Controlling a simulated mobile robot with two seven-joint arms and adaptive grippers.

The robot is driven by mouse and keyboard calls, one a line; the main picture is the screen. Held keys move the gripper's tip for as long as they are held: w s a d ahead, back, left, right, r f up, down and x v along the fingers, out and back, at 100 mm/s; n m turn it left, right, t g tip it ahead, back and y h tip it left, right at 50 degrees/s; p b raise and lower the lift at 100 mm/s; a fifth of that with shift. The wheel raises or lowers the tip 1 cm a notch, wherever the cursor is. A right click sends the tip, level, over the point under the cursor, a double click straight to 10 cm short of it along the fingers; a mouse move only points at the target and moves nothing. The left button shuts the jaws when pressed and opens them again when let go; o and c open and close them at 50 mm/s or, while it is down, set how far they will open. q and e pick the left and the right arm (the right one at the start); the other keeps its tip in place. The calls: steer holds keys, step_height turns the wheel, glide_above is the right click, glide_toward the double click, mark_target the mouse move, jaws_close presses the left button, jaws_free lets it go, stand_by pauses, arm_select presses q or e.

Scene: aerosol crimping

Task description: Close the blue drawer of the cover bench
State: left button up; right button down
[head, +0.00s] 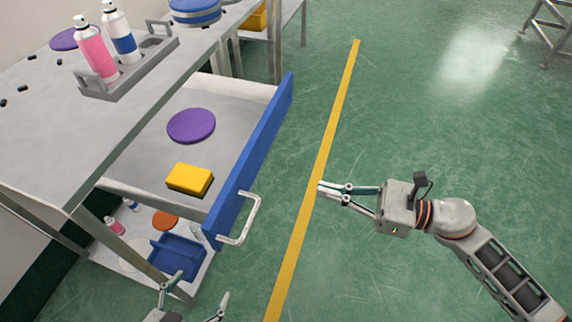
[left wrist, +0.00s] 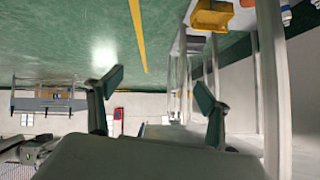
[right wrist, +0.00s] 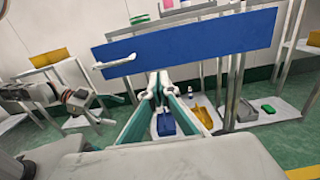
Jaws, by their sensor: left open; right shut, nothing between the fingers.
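The blue drawer (head: 262,140) of the bench stands pulled out in the head view, its blue front facing right. Its pale handle (head: 252,220) is at the near end. In the right wrist view the drawer front (right wrist: 215,45) spans the top, with the handle (right wrist: 113,63) at its left. Inside lie a purple disc (head: 191,126) and a yellow sponge (head: 189,179). My right gripper (head: 321,190) is shut and empty, to the right of the drawer front and apart from it. My left gripper (head: 194,303) is open and empty, low at the bottom edge, below the handle.
The bench top (head: 60,135) carries a grey caddy (head: 130,72) with a pink bottle (head: 96,52) and a white-blue bottle (head: 122,38). A blue bin (head: 177,257) sits on the lower shelf. The green floor right of the yellow line (head: 333,120) is clear around my right arm.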

steer(key=p, duration=0.1)
glide_toward(252, 171)
steer(key=x, duration=0.5)
steer(key=shift+w+a, duration=0.15)
steer(key=shift+a, duration=0.05)
steer(key=shift+w+a+f, duration=0.1)
steer(key=shift+w+a, duration=0.15)
steer(key=shift+a, duration=0.4)
arm_select(q)
steer(key=shift+s+a, duration=0.25)
steer(key=shift+r, duration=0.1)
arm_select(e)
steer(key=shift+a, duration=0.1)
